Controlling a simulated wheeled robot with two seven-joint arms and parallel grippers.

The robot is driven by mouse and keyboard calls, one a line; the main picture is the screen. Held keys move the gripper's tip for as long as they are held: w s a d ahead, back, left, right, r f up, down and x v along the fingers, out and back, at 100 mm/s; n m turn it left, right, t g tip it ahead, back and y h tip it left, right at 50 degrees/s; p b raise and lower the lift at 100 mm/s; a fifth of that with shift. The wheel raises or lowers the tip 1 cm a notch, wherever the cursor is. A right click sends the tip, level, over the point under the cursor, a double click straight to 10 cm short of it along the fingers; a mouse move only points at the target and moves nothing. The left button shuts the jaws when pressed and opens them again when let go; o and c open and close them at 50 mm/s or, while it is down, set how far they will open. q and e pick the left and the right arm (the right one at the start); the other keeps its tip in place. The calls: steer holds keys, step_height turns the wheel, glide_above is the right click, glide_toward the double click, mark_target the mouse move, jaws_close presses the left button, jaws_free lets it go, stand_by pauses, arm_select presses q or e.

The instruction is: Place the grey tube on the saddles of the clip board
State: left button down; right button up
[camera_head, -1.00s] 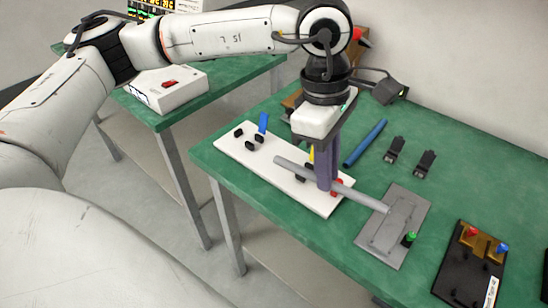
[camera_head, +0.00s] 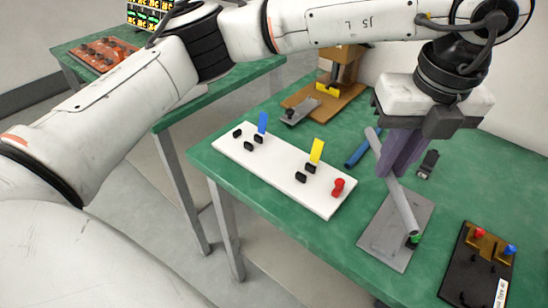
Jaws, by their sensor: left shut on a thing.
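The clip board (camera_head: 270,178) is a long white board on the green table, with small black saddles, a blue upright tab (camera_head: 262,122), a yellow upright tab (camera_head: 317,149) and a red knob (camera_head: 339,187). My left gripper (camera_head: 394,168) is shut on the grey tube (camera_head: 404,207), to the right of the board. The tube slants from upper left to lower right, with its lower end over the grey plate (camera_head: 383,240) beside a green knob (camera_head: 414,240). The fingers hide part of the tube. My right gripper is not in view.
A blue tube (camera_head: 357,154) lies behind the board, left of my gripper. A black clip (camera_head: 428,163) lies to the gripper's right. A black fixture (camera_head: 470,265) with red and blue knobs stands at front right. A wooden stand (camera_head: 345,98) is at the back.

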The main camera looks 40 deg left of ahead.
arm_select(q)
steer(key=shift+a+n, duration=0.1)
steer(key=shift+n, duration=0.2)
steer(key=a+f+y, duration=0.1)
steer(key=a+f, duration=0.1)
steer(key=a, duration=0.5)
steer(key=w+a+f+y, duration=0.1)
steer(key=a+f, duration=0.1)
steer(key=a, duration=0.5)
steer(key=a+f+y, duration=0.1)
steer(key=a+f, duration=0.1)
steer(key=a, duration=0.5)
steer(key=shift+w+a, duration=0.35)
steer(key=shift+a, duration=0.05)
steer(key=shift+a+f+y, duration=0.15)
steer(key=shift+f+y, duration=0.15)
steer(key=shift+f, duration=0.25)
steer(key=shift+a+f+b, duration=0.15)
steer(key=shift+f+b, duration=0.2)
steer(key=shift+f, duration=0.15)
steer(key=shift+w+a+r+h, duration=0.1)
steer(key=shift+a+r+h, duration=0.25)
steer(key=shift+h, duration=0.35)
steer(key=shift+a+h+p, duration=0.4)
steer(key=shift+h, duration=0.3)
steer(key=shift+f+h, duration=0.35)
steer(key=shift+h, duration=0.15)
steer(key=shift+d+f, duration=0.15)
steer(key=shift+f, duration=0.95)
